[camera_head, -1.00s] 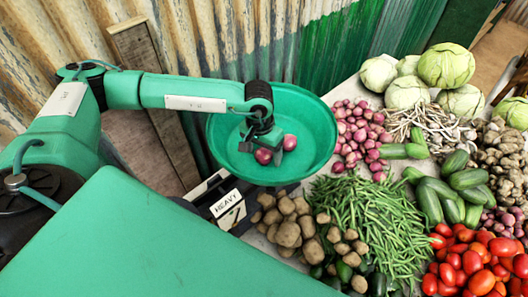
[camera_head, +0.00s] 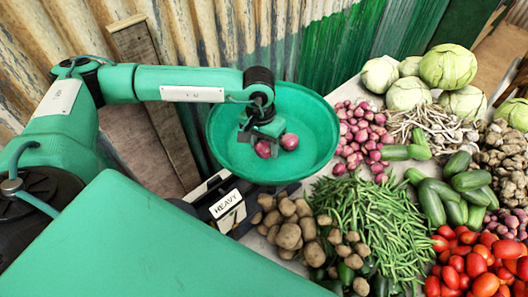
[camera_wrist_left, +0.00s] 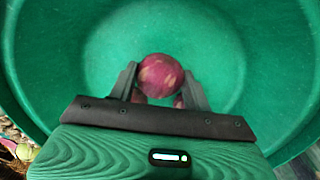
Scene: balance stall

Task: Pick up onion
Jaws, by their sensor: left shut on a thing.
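Two red-purple onions sit at the green weighing pan (camera_head: 315,115): a left onion (camera_head: 263,149) at my left gripper's fingers and a right onion (camera_head: 289,141) just beside it. My left gripper (camera_head: 261,137) is low over the pan, shut on an onion, which appears to be the left one. In the left wrist view one round onion (camera_wrist_left: 160,75) shows at the fingertips of my gripper (camera_wrist_left: 161,82). Parts of purple skin show below it between the fingers, partly hidden. My right gripper is not in view.
More onions (camera_head: 360,135) lie piled to the right of the pan. Potatoes (camera_head: 288,235), green beans (camera_head: 365,220), cabbages (camera_head: 447,65) and tomatoes (camera_head: 480,265) crowd the table. A corrugated wall (camera_head: 200,40) is behind.

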